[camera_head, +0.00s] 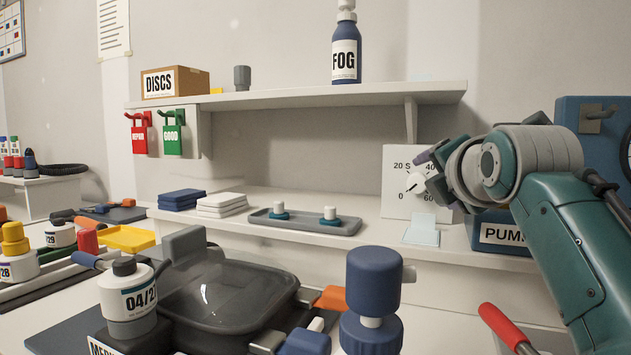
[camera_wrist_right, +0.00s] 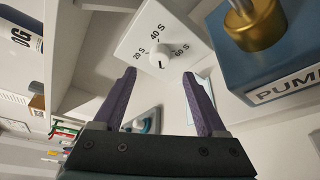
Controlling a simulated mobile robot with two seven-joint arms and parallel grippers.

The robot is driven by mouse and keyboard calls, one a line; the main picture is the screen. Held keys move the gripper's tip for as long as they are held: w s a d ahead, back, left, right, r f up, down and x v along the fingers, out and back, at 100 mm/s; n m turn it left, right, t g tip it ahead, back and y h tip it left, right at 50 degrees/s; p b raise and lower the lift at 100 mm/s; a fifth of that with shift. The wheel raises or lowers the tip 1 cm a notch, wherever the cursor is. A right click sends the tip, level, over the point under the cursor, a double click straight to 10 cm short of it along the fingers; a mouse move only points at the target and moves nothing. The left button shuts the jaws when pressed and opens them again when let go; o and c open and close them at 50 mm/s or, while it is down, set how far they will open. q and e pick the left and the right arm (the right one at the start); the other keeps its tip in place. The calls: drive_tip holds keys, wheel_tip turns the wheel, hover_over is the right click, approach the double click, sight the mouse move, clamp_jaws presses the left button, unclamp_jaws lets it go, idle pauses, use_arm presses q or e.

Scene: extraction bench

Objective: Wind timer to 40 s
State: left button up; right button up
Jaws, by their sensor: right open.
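The timer (camera_head: 394,165) is a white box with a printed dial, standing on the lower shelf at the back right. It also shows in the right wrist view (camera_wrist_right: 133,40), with 20 S, 40 S and 60 S marks. Its round white knob (camera_head: 414,183) carries a dark pointer line that appears to point down-left, toward 0. The knob also shows in the right wrist view (camera_wrist_right: 159,56). My right gripper (camera_head: 430,172) is open just in front of the timer's right side. Its two purple fingers (camera_wrist_right: 159,75) point toward the knob, apparently without touching it. My left gripper is not in view.
A blue pump box (camera_head: 505,233) stands right of the timer, close to my right arm. A grey tray (camera_head: 300,224) and folded cloths (camera_head: 221,203) lie left on the shelf. A lidded dark tank (camera_head: 225,290) and a blue-topped object (camera_head: 374,280) fill the front.

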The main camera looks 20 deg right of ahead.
sight(419, 183)
drive_tip(key=shift+b+x, duration=0.6)
drive_tip(key=shift+x, duration=2.9)
clamp_jaws()
